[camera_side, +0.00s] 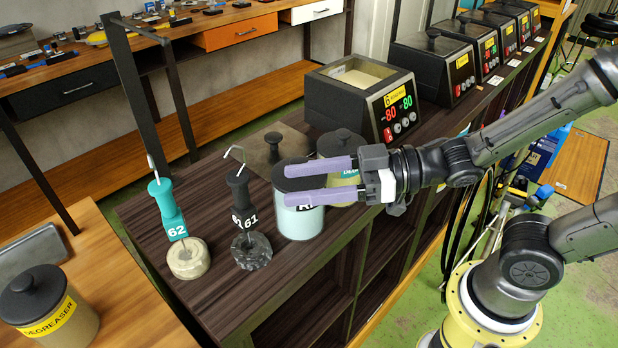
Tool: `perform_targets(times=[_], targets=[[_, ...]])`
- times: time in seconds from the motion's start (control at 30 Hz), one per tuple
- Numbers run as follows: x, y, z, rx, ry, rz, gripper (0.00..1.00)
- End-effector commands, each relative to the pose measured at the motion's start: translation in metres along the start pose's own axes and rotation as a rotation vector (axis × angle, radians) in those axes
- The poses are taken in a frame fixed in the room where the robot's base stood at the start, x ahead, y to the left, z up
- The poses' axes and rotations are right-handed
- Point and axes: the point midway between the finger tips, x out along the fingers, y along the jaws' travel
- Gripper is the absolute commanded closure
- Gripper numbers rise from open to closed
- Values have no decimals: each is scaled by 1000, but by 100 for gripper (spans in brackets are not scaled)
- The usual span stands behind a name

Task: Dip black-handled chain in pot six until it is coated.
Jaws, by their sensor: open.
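The black-handled chain (241,203) stands upright at the left part of the dark bench, with a hook on top, a 61 label and a dark grey, shiny coil (251,250) at its foot.
A teal-handled chain (168,210) labelled 62, with a pale coil, stands left of the black-handled one. A white jar (298,214) and a second lidded jar (341,146) are near my gripper. More lidded heaters (433,65) line the bench beyond pot six. A degreaser jar (48,305) is front left.

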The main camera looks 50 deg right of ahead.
Motion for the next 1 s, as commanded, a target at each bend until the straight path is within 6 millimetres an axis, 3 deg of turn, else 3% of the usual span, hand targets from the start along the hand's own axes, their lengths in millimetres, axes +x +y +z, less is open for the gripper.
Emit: perform_targets(times=[0.6, 1.0], targets=[[73, 0, 0, 0, -1, 2, 40], [94, 1, 0, -1, 0, 3, 40]])
